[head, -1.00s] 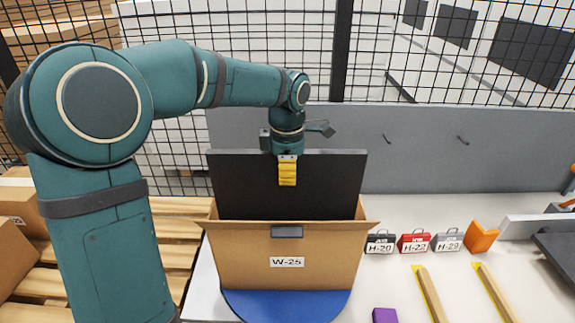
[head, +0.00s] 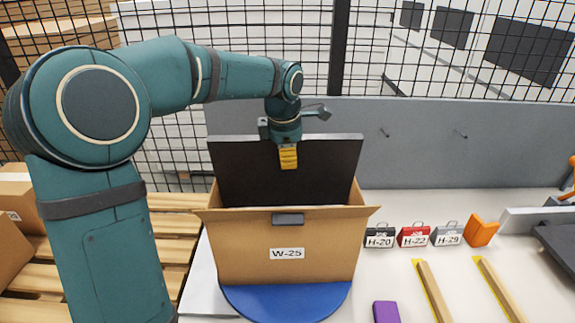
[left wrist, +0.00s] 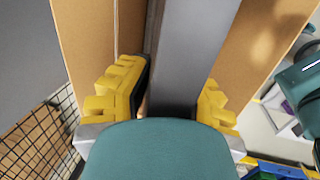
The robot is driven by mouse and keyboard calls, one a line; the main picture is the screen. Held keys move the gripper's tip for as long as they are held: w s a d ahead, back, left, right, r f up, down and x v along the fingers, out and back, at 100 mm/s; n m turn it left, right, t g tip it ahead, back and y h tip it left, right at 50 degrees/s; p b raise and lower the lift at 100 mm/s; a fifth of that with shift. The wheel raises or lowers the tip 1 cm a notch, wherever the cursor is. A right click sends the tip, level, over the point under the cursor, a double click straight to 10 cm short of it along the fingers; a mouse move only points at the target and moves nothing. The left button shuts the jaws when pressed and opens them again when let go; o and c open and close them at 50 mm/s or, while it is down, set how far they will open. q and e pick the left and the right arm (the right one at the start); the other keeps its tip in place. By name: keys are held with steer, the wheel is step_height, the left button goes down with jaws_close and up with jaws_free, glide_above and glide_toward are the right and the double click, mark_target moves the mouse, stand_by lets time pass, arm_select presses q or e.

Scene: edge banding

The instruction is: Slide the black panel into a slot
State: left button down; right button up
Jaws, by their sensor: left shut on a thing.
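The black panel (head: 235,175) stands nearly upright in the open cardboard box (head: 240,250) labelled W-25, its upper part above the front rim. The box front hides its lower part and any slots inside. My left gripper (head: 289,157) is shut on the panel's top edge near the middle, one yellow finger showing in front. In the left wrist view the panel's grey top edge (left wrist: 195,50) runs between the two yellow fingers (left wrist: 170,105), with brown box walls (left wrist: 265,35) on either side. My right gripper is not in view.
The box stands on a blue round base (head: 285,300). Small tags H-20 (head: 379,238), H-22 (head: 413,236) and H-29 (head: 447,236), an orange piece (head: 482,232), a purple block (head: 385,312) and wooden strips (head: 434,290) lie to the right. A grey wall (head: 440,150) stands behind.

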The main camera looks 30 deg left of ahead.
arm_select(q)
step_height(320, 180, down, 15)
steer(key=s+g+b, duration=0.2)
steer(key=b, duration=0.2)
steer(key=shift+s+d, duration=0.2)
steer(key=shift+d, duration=0.25)
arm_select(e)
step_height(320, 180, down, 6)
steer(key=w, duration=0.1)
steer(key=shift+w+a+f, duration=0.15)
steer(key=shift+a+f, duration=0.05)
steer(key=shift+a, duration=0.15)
arm_select(q)
steer(key=shift+a, duration=0.1)
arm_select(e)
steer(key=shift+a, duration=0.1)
arm_select(q)
steer(key=shift+r, duration=0.1)
steer(key=c, duration=1)
jaws_free()
steer(key=shift+s, duration=0.1)
